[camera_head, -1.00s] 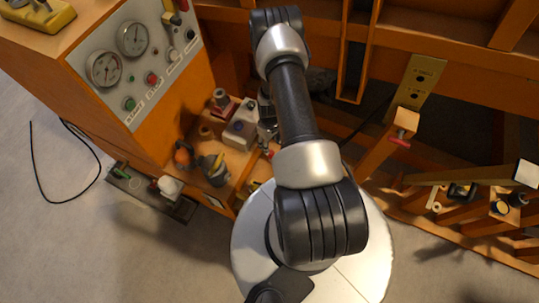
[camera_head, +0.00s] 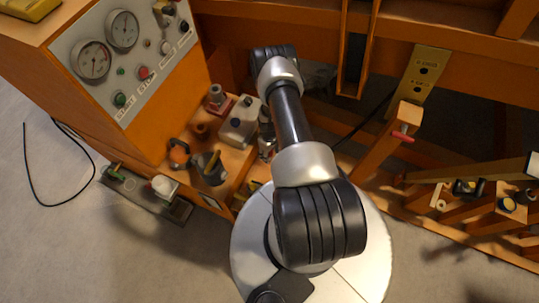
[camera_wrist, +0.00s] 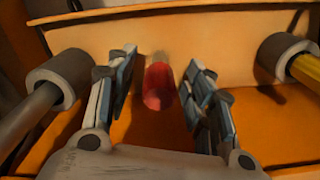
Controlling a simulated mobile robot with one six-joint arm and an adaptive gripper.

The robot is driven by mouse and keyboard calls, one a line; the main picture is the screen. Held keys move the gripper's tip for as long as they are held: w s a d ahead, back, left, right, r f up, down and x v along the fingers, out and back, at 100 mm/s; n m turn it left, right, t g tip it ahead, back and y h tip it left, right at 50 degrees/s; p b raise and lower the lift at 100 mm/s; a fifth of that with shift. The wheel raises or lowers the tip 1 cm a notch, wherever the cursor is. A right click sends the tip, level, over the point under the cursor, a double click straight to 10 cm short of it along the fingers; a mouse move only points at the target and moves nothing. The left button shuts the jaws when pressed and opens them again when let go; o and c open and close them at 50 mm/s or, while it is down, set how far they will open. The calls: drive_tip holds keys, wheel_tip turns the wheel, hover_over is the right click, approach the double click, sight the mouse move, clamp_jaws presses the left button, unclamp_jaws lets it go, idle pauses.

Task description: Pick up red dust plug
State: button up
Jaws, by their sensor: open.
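The red dust plug (camera_wrist: 159,86) shows in the wrist view, a short red cylinder with a paler far end. It lies between the two fingers of my gripper (camera_wrist: 160,76), with a visible gap on each side. The gripper is open and holds nothing. In the head view my gripper (camera_head: 267,146) is small and partly hidden by my arm, beside the orange shelf. I cannot make out the plug there.
In the wrist view, a grey collar with a dark rod (camera_wrist: 62,78) is at left and a collar with a yellow rod (camera_wrist: 285,58) at right. An orange wall (camera_wrist: 220,40) stands behind.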

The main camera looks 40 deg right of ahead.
drive_tip(key=c, duration=1)
drive_tip(key=shift+r, duration=0.15)
